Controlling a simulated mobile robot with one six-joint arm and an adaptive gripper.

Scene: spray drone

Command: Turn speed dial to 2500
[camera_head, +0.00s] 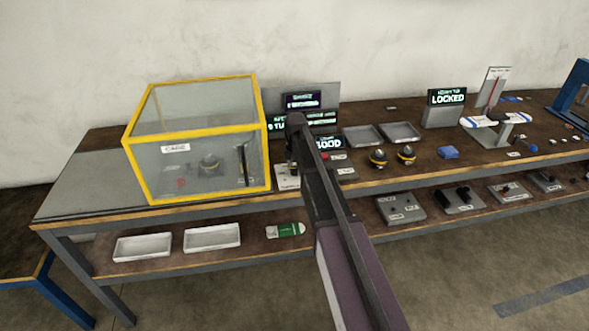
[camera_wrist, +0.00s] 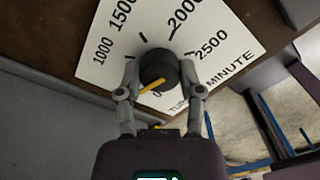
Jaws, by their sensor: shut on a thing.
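The speed dial (camera_wrist: 158,62) is a dark round knob with a yellow pointer (camera_wrist: 152,87). The pointer is angled to the lower left in the wrist view, near the 0 mark and away from 2500. The white dial plate (camera_wrist: 215,75) around it carries 1000, 1500, 2000 and 2500, with 2500 to the right of the knob. My gripper (camera_wrist: 159,72) is shut on the dial, one finger on each side. In the head view my arm hides the dial and my gripper; a bit of the white plate (camera_head: 286,182) shows beside it.
A yellow-framed clear cage (camera_head: 197,140) stands left of the dial, with a drone inside. Lit displays (camera_head: 302,100) stand behind. Two grey trays (camera_head: 400,132) and two small drones (camera_head: 378,157) are to the right. A lower shelf holds white trays (camera_head: 212,238) and grey boxes (camera_head: 400,208).

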